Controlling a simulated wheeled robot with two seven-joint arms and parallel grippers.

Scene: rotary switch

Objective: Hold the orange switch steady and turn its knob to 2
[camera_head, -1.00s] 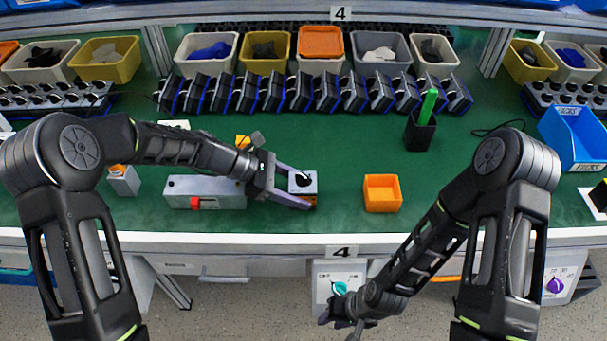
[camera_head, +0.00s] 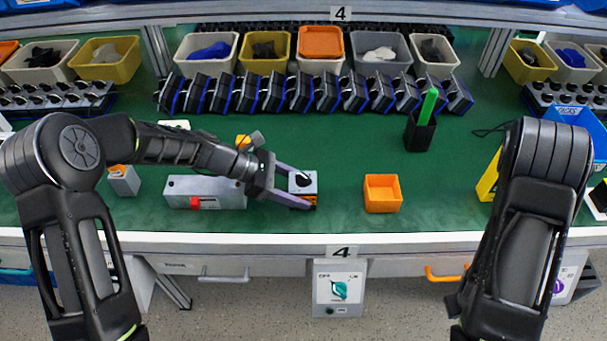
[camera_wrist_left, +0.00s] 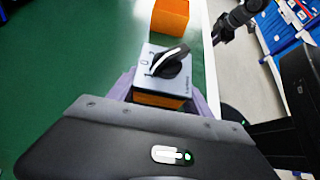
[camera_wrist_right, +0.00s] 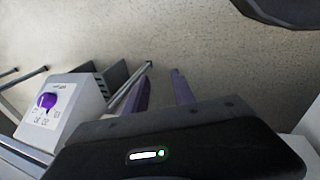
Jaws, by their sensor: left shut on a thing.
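The orange switch (camera_head: 303,183) has a grey top plate, a black knob and an orange base. It stands near the table's front edge, left of centre. My left gripper (camera_head: 302,190) is shut on it, one finger on each side. In the left wrist view the switch (camera_wrist_left: 160,82) sits between the purple fingers. Its black knob (camera_wrist_left: 172,62) has a white line and lies slanted towards the upper right; the numbers are too small to read surely. My right gripper (camera_wrist_right: 162,92) is open and empty over the floor in the right wrist view; its fingers are hidden in the head view.
An orange box (camera_head: 382,193) stands right of the switch. A grey case with a red part (camera_head: 204,193) is on the left. A black cup with a green stick (camera_head: 420,130) stands behind. A panel with a teal knob (camera_head: 340,287) hangs under the table edge.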

